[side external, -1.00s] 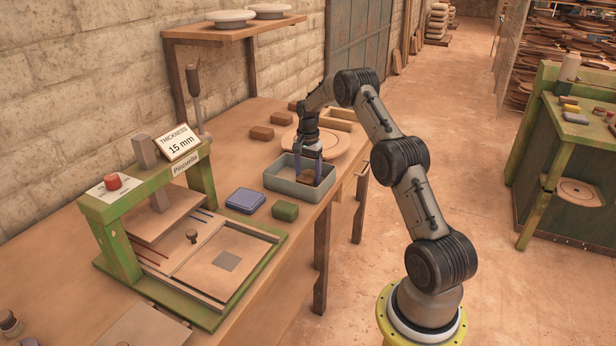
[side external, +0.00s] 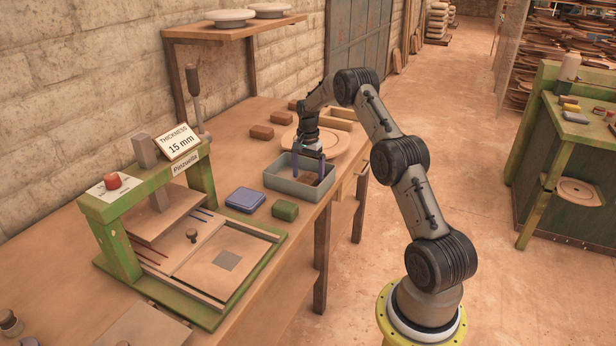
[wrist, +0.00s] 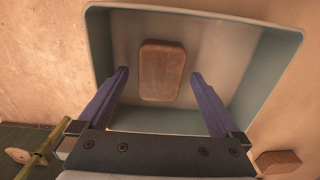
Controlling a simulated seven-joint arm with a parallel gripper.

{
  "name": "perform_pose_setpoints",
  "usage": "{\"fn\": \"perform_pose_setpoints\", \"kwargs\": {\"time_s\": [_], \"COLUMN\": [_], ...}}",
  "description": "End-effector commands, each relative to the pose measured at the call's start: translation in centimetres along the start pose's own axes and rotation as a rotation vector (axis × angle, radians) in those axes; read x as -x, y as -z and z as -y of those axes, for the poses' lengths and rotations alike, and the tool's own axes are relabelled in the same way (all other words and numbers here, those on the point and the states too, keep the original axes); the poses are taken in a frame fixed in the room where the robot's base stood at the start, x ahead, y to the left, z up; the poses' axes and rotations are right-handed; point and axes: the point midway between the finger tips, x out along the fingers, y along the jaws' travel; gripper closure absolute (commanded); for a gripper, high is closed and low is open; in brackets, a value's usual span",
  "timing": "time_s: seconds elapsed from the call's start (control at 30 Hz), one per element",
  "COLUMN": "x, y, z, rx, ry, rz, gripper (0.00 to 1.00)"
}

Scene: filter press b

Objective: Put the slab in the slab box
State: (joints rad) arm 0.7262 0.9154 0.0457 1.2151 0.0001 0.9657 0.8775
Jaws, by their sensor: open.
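The slab is a brown rounded block (wrist: 162,70) lying flat on the floor of the slab box, as the wrist view shows. The slab box is a grey-green open tray (side external: 285,186) on the bench; its rim also frames the wrist view (wrist: 200,14). My gripper (side external: 314,172) is over the box with its fingers pointing down into it. In the wrist view my gripper (wrist: 160,80) has its two purple fingers wide apart, one on each side of the slab, with gaps to it. The slab looks free of both fingers.
A green press (side external: 140,204) stands on the bench at left. A blue container (side external: 245,200) and a green block (side external: 285,210) sit beside the box. Brown blocks (side external: 261,132) and a round board (side external: 345,146) lie behind it.

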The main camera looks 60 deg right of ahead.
Motion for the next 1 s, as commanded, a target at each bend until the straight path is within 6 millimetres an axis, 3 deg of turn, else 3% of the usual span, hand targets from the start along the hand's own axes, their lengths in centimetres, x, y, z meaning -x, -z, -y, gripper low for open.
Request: {"fn": "perform_pose_setpoints", "kwargs": {"time_s": [0.4, 0.73, 0.87, 1.0], "x": [8.2, 11.8, 14.8, 19.8], "y": [0.0, -0.5, -3.4, -9.5], "z": [0.1, 0.1, 0.4, -0.3], "rx": [0.0, 0.016, 0.107, 0.295], "ry": [0.003, 0.006, 0.03, 0.075], "rz": [-0.002, -0.005, -0.024, -0.063], "gripper": [0.0, 0.0, 0.0, 0.0]}}
